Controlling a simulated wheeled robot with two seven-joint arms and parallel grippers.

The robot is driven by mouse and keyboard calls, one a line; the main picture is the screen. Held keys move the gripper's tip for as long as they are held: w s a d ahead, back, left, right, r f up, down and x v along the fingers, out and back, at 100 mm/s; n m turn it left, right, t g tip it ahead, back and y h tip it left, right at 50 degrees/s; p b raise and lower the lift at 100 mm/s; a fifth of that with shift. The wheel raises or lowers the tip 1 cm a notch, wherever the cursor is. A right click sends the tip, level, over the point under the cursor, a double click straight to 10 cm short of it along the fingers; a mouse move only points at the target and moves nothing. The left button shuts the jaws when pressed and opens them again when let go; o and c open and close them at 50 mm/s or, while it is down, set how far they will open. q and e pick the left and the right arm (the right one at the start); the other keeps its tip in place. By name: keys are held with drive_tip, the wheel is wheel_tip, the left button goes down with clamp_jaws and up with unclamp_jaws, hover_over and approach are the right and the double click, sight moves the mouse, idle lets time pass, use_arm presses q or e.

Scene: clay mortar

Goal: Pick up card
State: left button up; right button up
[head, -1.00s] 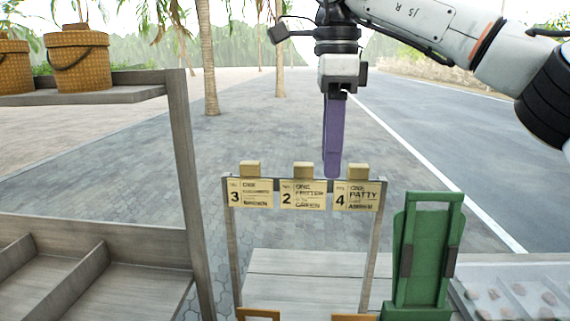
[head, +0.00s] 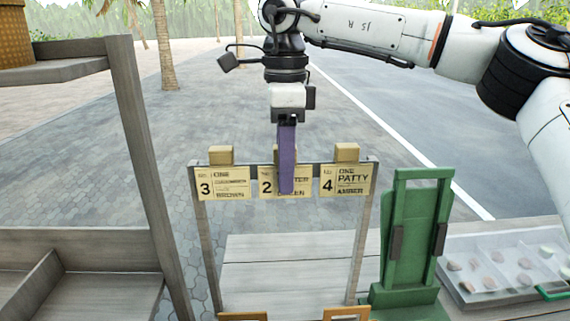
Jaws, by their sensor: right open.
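Three cream cards hang in a row from a wooden rail. The left card (head: 224,184) is marked 3, the middle card (head: 266,187) 2 and the right card (head: 345,180) 4. A small wooden block sits on the rail above each card. My right gripper (head: 286,190) has purple fingers pointing down, seen edge-on in front of the middle card, hiding part of its text and its block. It is open, and I cannot tell whether it touches the card. My left gripper is not in view.
A green stand (head: 405,245) is right of the card frame. A tray (head: 520,268) with several small pieces lies at the far right. Grey shelving (head: 145,170) stands at the left. The frame's lower board (head: 290,262) is bare.

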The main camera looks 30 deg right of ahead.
drive_tip(key=shift+w+f, duration=0.1)
drive_tip(key=shift+f, duration=0.65)
drive_tip(key=c, duration=1)
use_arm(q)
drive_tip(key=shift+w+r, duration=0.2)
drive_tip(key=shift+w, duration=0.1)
use_arm(e)
drive_tip(key=shift+r, duration=0.2)
wheel_tip(320, 180, up, 10)
drive_tip(key=shift+f+p, duration=0.1)
drive_tip(key=shift+p, duration=0.25)
drive_tip(key=shift+r+p, duration=0.6)
drive_tip(key=shift+r, duration=0.6)
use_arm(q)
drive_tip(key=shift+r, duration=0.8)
use_arm(e)
drive_tip(key=shift+r, duration=1)
drive_tip(key=shift+f, duration=0.15)
